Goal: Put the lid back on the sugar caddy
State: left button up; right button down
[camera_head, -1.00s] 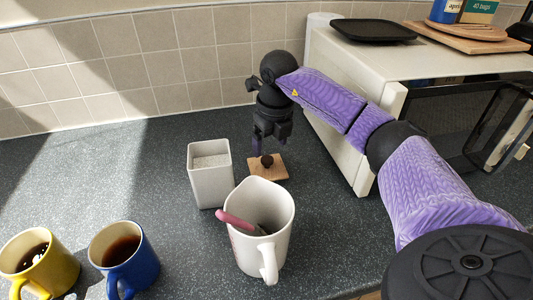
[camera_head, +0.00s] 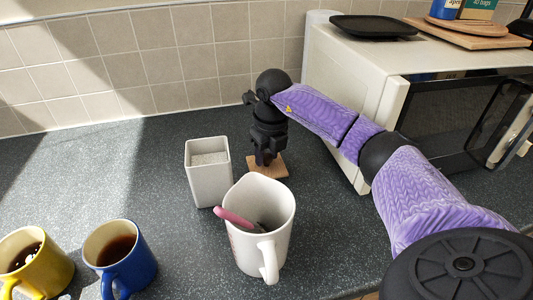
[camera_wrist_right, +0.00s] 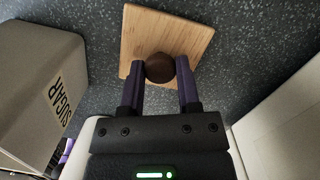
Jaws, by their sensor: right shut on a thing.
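The sugar caddy (camera_head: 208,180) is a white square open canister with pale sugar inside, upright on the counter. In the right wrist view the caddy (camera_wrist_right: 38,85) shows the word SUGAR on its side. The lid (camera_head: 281,168) is a square wooden board with a dark round knob, flat on the counter to the right of the caddy. It also shows in the right wrist view (camera_wrist_right: 140,35). My right gripper (camera_head: 264,162) is over the lid, its fingers (camera_wrist_right: 161,76) shut on the knob (camera_wrist_right: 160,68). My left gripper is out of view.
A white jug (camera_head: 262,235) with a pink-handled utensil stands in front of the caddy and lid. A blue mug (camera_head: 126,270) and a yellow mug (camera_head: 45,270) stand at the front left. The microwave (camera_head: 350,100) is at the right. The counter left of the caddy is clear.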

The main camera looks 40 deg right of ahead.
aim_at(266, 157)
jog(key=w+a+r+p, duration=0.1)
jog(key=a+r+p, duration=0.2)
jog(key=r+p, duration=0.45)
jog(key=w+a+r+p, duration=0.1)
jog(key=a+r+p, duration=0.35)
jog(key=r, duration=0.55)
pick_arm(q)
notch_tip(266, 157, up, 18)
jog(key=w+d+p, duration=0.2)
jog(key=p, duration=0.4)
pick_arm(e)
jog(key=a+r, duration=0.2)
jog(key=a, duration=0.3)
jog(key=f+b, duration=0.5)
jog(key=f, duration=0.2)
jog(key=shift+w+f+b, duration=0.15)
jog(key=shift+w+b, duration=0.05)
jog(key=shift+b, duration=0.15)
pick_arm(q)
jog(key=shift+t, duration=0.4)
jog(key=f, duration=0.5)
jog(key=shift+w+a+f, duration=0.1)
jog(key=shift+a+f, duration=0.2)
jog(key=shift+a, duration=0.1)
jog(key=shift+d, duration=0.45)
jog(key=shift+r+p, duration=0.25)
jog(key=shift+p, duration=0.05)
pick_arm(e)
jog(key=shift+a, duration=0.1)
